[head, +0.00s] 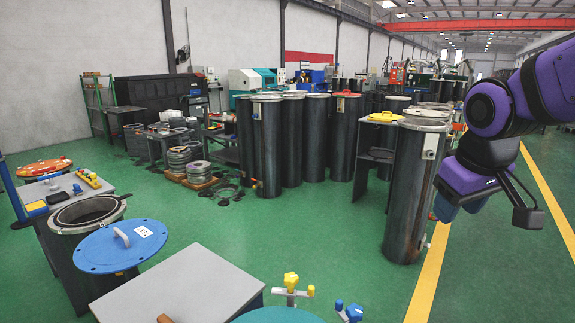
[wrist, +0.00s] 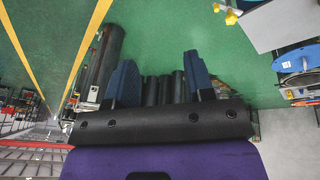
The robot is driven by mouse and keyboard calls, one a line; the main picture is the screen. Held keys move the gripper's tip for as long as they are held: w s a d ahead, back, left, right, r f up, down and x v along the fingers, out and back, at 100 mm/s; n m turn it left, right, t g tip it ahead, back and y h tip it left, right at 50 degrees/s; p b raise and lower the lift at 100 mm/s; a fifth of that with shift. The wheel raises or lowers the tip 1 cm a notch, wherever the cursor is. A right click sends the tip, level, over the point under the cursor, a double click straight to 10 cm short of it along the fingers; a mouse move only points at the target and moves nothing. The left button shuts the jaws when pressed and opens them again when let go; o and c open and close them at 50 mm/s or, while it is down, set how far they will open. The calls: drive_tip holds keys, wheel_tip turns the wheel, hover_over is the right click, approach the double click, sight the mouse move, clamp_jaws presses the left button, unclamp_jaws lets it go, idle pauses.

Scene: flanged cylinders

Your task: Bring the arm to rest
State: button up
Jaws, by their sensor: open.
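My arm, purple and black, comes in from the right edge of the head view. My gripper (head: 447,207) hangs beside the tall dark flanged cylinder at the right, partly in front of it in the picture. In the wrist view my gripper (wrist: 160,75) has its two blue fingers wide apart with nothing between them but the floor and distant cylinders. The tall cylinder (head: 411,190) stands upright on the green floor; I cannot tell how far it is from my gripper.
A blue lid (head: 105,250) leans by an open flanged cylinder (head: 60,222) at the left. A grey tabletop (head: 180,290) is in front. Several tall cylinders (head: 290,145) stand at the back. Green floor (head: 310,235) is clear in the middle, with a yellow line (head: 430,275) at right.

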drive_tip(key=s+d+r+m+t, duration=0.1)
drive_tip(key=s+d+r+m, duration=0.1)
drive_tip(key=s, duration=1)
drive_tip(key=shift+s+d+r+m+y, duration=0.15)
drive_tip(key=shift+s+r+m+y, duration=0.25)
drive_tip(key=shift+r+m, duration=0.15)
drive_tip(key=shift+w, duration=0.1)
drive_tip(key=shift+c, duration=0.5)
idle(0.8)
